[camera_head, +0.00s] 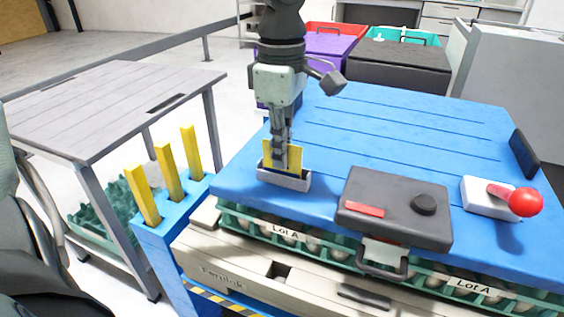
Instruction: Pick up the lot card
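The lot card, a yellow upright card (296,157), stands in a small grey holder (284,180) on the blue table top. My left gripper (280,164) points straight down at the card, and its fingers cover the card's middle. Yellow shows on both sides of the fingers. The fingers look close together from this side, and I cannot tell whether they grip the card or only straddle it. The card's lower edge is hidden inside the holder. My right gripper is not in view.
A dark box with a red label (395,208) and a red-knobbed lever (523,201) stand to the right on the blue table top (400,130). Yellow posts (169,172) rise at the left. Egg trays labelled Lot A (300,240) lie below the front edge.

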